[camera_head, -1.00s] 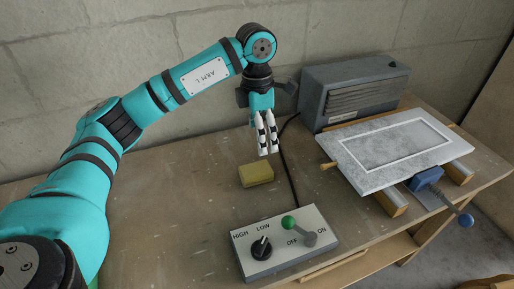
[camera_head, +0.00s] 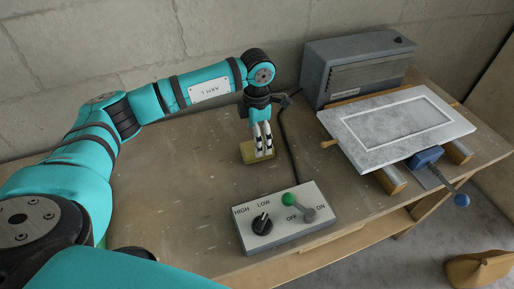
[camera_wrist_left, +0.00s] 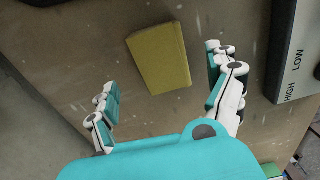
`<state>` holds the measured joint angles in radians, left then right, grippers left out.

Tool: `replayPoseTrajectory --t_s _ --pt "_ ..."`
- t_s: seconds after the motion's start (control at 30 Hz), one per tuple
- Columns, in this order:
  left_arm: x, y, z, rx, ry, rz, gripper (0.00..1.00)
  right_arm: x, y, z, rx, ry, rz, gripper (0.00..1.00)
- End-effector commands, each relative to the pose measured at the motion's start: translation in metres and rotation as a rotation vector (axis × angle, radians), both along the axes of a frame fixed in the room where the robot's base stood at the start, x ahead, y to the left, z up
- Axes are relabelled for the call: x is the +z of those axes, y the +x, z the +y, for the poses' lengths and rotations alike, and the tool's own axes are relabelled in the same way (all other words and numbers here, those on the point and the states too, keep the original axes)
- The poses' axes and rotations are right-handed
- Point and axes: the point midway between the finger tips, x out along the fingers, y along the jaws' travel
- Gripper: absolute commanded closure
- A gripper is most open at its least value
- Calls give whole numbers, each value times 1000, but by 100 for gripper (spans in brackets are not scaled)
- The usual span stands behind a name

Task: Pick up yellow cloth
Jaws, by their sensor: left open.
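The yellow cloth (camera_head: 250,156) is a small folded block lying on the wooden workbench. In the left wrist view the cloth (camera_wrist_left: 160,58) lies beyond my fingertips, roughly between their lines. My left gripper (camera_head: 264,154) points down, right at the cloth in the head view, and its fingers hide part of it. In the left wrist view the gripper (camera_wrist_left: 165,82) has its two fingers spread wide with nothing between them. I cannot tell the exact height of the fingertips above the cloth. My right gripper is not in view.
A control box (camera_head: 286,217) with a knob and a green-tipped lever stands in front of the cloth. A grey heater-like box (camera_head: 357,66) and a grey framed panel (camera_head: 365,140) with a blue clamp (camera_head: 425,158) are at the right. The bench (camera_head: 185,185) left of the cloth is clear.

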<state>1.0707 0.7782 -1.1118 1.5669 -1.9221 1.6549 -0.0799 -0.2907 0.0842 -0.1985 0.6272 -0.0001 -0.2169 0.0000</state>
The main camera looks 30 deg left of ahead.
Motion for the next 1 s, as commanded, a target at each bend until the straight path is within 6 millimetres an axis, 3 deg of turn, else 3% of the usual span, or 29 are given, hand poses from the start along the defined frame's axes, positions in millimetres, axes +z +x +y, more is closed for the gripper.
replayPoseTrajectory --t_s 0.3,0.6,1.0 --pt "-43 -2 0 0 1 5 12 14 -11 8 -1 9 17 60" --pt "-49 -1 -1 0 0 1 12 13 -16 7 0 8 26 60" --pt "-49 -1 0 0 0 1 64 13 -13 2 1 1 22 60"
